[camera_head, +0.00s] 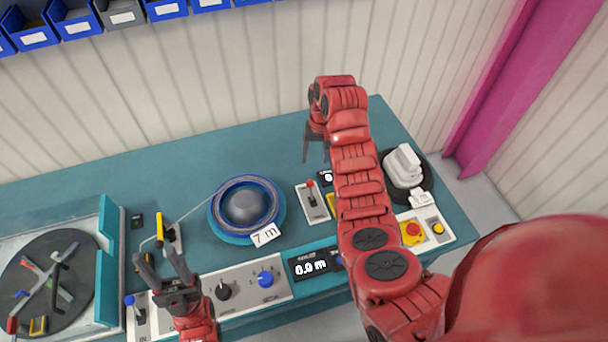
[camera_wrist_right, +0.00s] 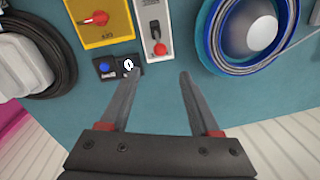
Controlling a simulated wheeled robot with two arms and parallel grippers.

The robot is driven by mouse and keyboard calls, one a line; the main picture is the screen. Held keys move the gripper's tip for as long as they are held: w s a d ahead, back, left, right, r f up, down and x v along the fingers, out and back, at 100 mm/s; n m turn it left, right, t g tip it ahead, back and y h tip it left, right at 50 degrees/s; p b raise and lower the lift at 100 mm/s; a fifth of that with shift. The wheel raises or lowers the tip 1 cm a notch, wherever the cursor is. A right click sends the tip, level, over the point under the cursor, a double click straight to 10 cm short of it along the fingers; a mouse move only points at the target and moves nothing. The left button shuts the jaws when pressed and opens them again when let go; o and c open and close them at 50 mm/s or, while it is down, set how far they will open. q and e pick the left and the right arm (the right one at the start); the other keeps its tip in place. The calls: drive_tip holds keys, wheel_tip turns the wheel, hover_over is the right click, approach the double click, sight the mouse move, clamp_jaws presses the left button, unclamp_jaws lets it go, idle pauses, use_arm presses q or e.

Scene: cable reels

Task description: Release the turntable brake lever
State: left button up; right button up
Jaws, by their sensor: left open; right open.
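A turntable (camera_head: 48,280) with a dark round plate and coloured clamp arms sits at the left of the bench. Beside its front right corner stands a blue-knobbed lever (camera_head: 130,303). A red-knobbed lever (camera_head: 311,187) stands upright on a grey plate in mid-bench; it also shows in the right wrist view (camera_wrist_right: 159,47). I cannot tell by a label which lever is the brake. My left gripper (camera_head: 158,253) is open and empty, to the right of the blue-knobbed lever. My right gripper (camera_head: 316,161) is open and empty behind the red-knobbed lever; its fingers (camera_wrist_right: 160,75) are apart from it.
A blue cable coil (camera_head: 244,205) with a "7 m" tag lies mid-bench. A knob panel (camera_head: 240,292) and a "0.0 m" display (camera_head: 312,265) line the front edge. A black cable coil with a white block (camera_head: 403,165) and a red button (camera_head: 412,233) are at right. Blue bins (camera_head: 75,22) hang behind.

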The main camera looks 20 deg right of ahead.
drive_tip(key=b, duration=0.6)
hover_over(311, 181)
drive_tip(key=f, duration=0.6)
drive_tip(key=shift+s+d+f, duration=0.15)
drive_tip(key=shift+s+d, duration=0.05)
drive_tip(key=shift+d, duration=0.1)
drive_tip(key=shift+a+f+p, duration=0.2)
drive_tip(key=shift+f+p, duration=0.35)
drive_tip(key=shift+p, duration=0.4)
drive_tip(key=f, duration=0.2)
drive_tip(key=f+p, duration=0.1)
drive_tip(key=f, duration=0.4)
drive_tip(key=shift+w+a+f+p, duration=0.1)
drive_tip(key=shift+w+a+p, duration=0.15)
drive_tip(key=shift+p, duration=0.15)
drive_tip(key=shift+a+f, duration=0.1)
drive_tip(key=shift+f, duration=0.95)
clamp_jaws()
